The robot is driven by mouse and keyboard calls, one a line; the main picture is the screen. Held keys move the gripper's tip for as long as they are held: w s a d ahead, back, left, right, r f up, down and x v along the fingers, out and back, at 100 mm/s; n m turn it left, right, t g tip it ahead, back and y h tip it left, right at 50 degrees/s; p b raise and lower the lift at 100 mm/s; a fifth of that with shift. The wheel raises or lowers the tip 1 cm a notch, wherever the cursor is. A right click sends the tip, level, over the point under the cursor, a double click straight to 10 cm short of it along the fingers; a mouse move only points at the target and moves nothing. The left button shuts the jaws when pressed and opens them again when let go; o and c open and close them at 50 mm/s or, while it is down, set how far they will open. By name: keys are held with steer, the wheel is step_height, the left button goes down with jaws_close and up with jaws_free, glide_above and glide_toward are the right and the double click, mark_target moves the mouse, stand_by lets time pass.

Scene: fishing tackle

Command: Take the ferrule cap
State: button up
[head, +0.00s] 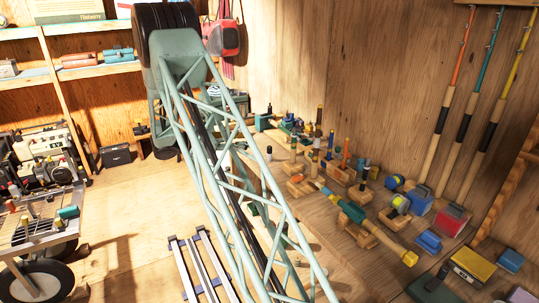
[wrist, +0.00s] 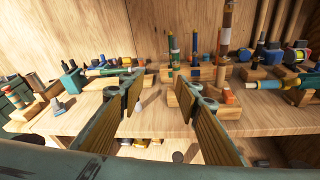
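My gripper (wrist: 163,98) is open in the wrist view, its two fingers spread wide over the wooden bench (wrist: 160,122). I cannot tell for sure which small piece is the ferrule cap. A small grey tapered piece (wrist: 58,106) stands on the bench left of the left finger. A small orange-topped piece (wrist: 230,96) is just beyond the right finger. In the head view my lattice arm hides the gripper.
Wooden blocks with upright rod sections (wrist: 195,62) stand along the back of the bench. A green and yellow rod handle (head: 365,222) lies on blocks in the head view. Reels and boxes (head: 451,219) sit to the right.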

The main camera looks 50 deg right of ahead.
mark_target(268, 152)
steer(key=w+d+f+n+t+h, duration=0.1)
steer(key=w+d+f+n, duration=0.1)
steer(key=d+f, duration=0.3)
steer(key=w+d+f+n+h, duration=0.2)
steer(key=d+f, duration=0.3)
steer(key=f, duration=0.7)
steer(key=shift+w+n+t+b, duration=0.3)
steer(key=shift+w+n+t, duration=0.1)
steer(key=shift+w, duration=0.5)
steer(key=shift+d, duration=0.2)
steer(key=shift+s+d+b, duration=0.15)
steer(key=shift+s+d, duration=0.05)
steer(key=shift+d, duration=1.2)
steer(key=shift+s+d+b, duration=0.2)
steer(key=shift+s+d, duration=0.05)
steer(key=shift+d, duration=1.15)
steer(key=shift+s+d+b, duration=0.15)
steer(key=shift+s+d, duration=0.05)
steer(key=shift+d, duration=1.2)
steer(key=shift+s+d+b, duration=0.25)
steer(key=shift+d, duration=1.05)
steer(key=shift+s+d+b, duration=0.25)
steer(key=shift+d, duration=1)
steer(key=shift+c, duration=0.7)
steer(key=c, duration=0.7)
